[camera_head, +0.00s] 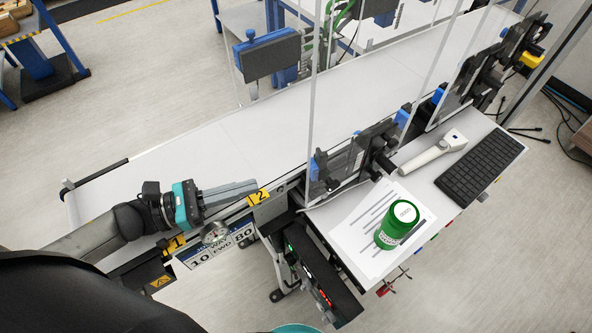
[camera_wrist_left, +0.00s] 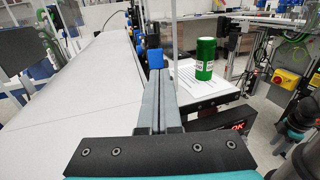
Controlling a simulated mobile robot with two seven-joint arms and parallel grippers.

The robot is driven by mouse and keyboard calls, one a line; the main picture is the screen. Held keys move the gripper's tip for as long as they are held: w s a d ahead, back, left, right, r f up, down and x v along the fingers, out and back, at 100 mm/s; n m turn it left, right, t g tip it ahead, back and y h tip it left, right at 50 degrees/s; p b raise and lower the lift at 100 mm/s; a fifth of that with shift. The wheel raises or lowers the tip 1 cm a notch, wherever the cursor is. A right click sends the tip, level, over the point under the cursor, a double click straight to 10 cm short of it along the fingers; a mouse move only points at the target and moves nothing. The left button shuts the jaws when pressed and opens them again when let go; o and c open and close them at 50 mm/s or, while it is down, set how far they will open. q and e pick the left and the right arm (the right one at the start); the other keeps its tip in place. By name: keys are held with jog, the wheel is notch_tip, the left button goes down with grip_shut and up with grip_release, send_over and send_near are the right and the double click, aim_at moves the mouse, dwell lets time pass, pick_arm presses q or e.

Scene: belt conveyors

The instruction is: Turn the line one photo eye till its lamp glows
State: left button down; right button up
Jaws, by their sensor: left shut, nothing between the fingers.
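My left gripper (camera_head: 250,187) reaches in from the left over the near edge of the belt, beside the yellow number 2 tag (camera_head: 258,196). Its grey fingers are together and empty; they also point forward in the left wrist view (camera_wrist_left: 155,80). A small blue block (camera_wrist_left: 154,58) shows just past the fingertips there. In the head view a blue block (camera_head: 319,165) sits by a dark bracket on the belt's near side, to the right of the fingers. I cannot tell for certain whether it is the photo eye. No glowing lamp can be made out on it.
The white belt (camera_head: 230,133) runs from lower left to upper right. Clear upright panels stand along its near side. A side table holds a green jar (camera_head: 399,224), papers (camera_head: 352,232), a scanner (camera_head: 433,152) and a keyboard (camera_head: 480,167). A dark box with red lit signs (camera_head: 322,290) hangs below.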

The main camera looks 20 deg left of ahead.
pick_arm(q)
jog(key=p+x, duration=0.1)
jog(key=x, duration=0.9)
jog(key=shift+w+d+p, duration=0.15)
jog(key=shift+d+p, duration=0.05)
jog(key=shift+p, duration=0.2)
pick_arm(e)
jog(key=shift+s+r, duration=0.3)
jog(key=shift+r, duration=0.65)
